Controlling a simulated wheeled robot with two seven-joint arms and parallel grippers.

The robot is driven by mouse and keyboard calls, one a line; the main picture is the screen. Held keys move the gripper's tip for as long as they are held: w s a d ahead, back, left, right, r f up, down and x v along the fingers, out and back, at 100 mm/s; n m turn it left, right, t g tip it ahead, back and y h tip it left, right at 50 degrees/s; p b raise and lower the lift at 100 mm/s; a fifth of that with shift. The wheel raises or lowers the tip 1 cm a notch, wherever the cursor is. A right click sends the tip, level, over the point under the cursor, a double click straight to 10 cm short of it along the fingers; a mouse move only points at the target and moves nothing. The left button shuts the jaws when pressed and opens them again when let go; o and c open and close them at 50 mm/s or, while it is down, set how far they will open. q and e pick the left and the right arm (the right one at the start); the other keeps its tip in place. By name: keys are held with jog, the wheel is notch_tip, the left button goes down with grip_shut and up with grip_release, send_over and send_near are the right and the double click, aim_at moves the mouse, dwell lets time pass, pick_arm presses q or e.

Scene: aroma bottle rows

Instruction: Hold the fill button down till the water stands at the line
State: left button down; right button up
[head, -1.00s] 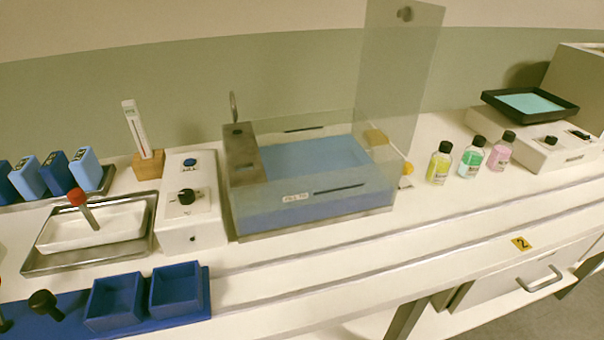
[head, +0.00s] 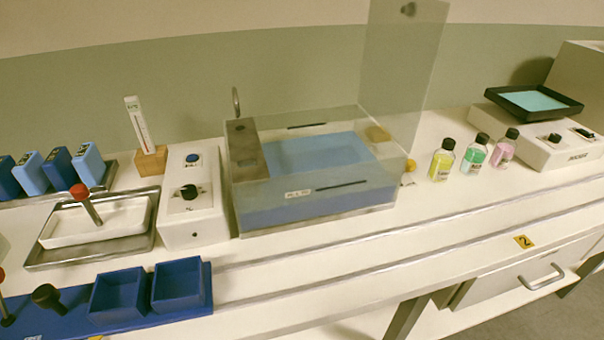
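A clear tank (head: 300,213) stands mid-bench with blue water (head: 318,156) in it. A dark line (head: 341,184) marks its front wall beside a small white label (head: 298,194); another dark line (head: 307,126) is on the back wall. Whether the water meets the lines is hard to tell. A white control box (head: 193,222) stands just left of the tank, with a blue button (head: 193,158) on top and a black knob (head: 189,192) in front of it. A metal spout (head: 236,102) rises at the tank's back left. Neither gripper is in view.
A clear upright panel (head: 400,65) rises at the tank's right. Yellow, green and pink bottles (head: 441,164) stand to its right. A white dish with a red-knobbed tool (head: 88,204) and blue bins (head: 178,284) are at left. The front bench strip is clear.

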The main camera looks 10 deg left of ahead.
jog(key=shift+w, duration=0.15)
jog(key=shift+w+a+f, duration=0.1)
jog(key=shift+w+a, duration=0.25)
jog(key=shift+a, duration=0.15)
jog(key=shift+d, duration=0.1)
